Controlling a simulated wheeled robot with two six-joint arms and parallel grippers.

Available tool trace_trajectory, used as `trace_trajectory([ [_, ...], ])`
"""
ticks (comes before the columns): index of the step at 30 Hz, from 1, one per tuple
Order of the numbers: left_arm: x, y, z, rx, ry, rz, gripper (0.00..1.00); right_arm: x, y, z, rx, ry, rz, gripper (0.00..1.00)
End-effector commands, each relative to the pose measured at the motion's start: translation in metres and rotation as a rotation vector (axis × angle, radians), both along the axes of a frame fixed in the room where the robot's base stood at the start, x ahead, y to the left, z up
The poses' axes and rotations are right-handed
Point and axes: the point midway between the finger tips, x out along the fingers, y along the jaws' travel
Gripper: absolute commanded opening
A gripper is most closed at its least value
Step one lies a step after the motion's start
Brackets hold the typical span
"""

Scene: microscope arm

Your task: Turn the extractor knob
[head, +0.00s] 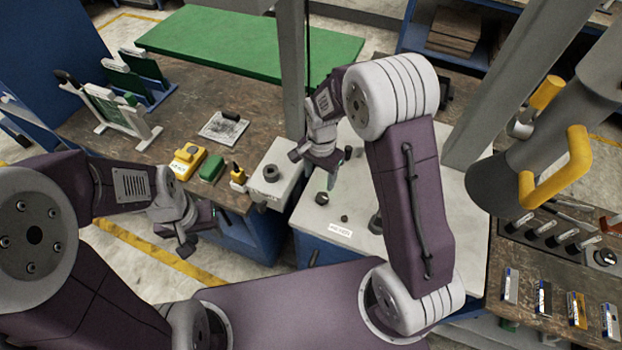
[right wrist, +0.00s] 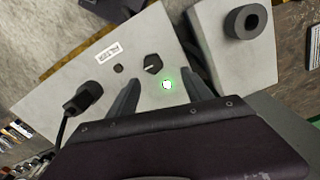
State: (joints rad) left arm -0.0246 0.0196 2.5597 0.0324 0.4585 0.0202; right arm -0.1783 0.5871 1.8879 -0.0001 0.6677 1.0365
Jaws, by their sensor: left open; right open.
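A black knob (right wrist: 152,63) with a pale pointer line sits on a light-grey panel box (right wrist: 85,72). In the head view the knob (head: 322,198) is just below my right gripper (head: 327,168). My right gripper is open and empty above the panel, its fingers (right wrist: 163,77) to either side of the knob's lower end, apart from it. The panel's label (head: 340,229) is too small to read. My left gripper (head: 196,240) is open and empty, away from the panel.
A grey box with a black cylinder (head: 271,173) stands left of the panel; a black plug with a cable (right wrist: 85,97) is on the panel. A grey hood with a yellow handle (head: 560,175) hangs at right. Yellow and green blocks (head: 190,160) lie on the bench.

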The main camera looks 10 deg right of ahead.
Motion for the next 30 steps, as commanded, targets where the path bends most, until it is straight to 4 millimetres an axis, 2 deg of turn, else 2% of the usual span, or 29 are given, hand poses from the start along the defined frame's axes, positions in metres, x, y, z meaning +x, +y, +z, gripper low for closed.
trace_trajectory([
  [4, 0.000, 0.000, 0.001, 0.000, 0.000, 0.000, 0.44, 0.000, 0.001, 0.001, 0.000, 0.000, 0.002, 0.59],
  [7, 0.000, 0.000, 0.005, 0.000, 0.000, 0.000, 0.44, -0.001, 0.000, -0.008, 0.000, 0.004, 0.002, 0.59],
  [15, 0.000, 0.000, 0.021, 0.000, 0.000, 0.000, 0.44, -0.003, 0.000, -0.062, 0.000, 0.005, 0.002, 0.59],
  [19, 0.000, 0.000, 0.025, 0.000, 0.000, 0.000, 0.44, -0.002, 0.000, -0.081, -0.001, 0.002, 0.002, 0.59],
  [24, 0.000, 0.000, 0.025, 0.000, 0.000, 0.000, 0.44, -0.002, 0.000, -0.089, 0.001, -0.001, 0.002, 0.59],
  [29, 0.000, 0.000, 0.025, 0.000, 0.000, 0.000, 0.44, -0.001, 0.000, -0.090, 0.001, -0.002, 0.002, 0.59],
  [30, 0.000, 0.000, 0.025, 0.000, 0.000, 0.000, 0.44, -0.001, 0.000, -0.090, 0.001, -0.002, 0.002, 0.50],
])
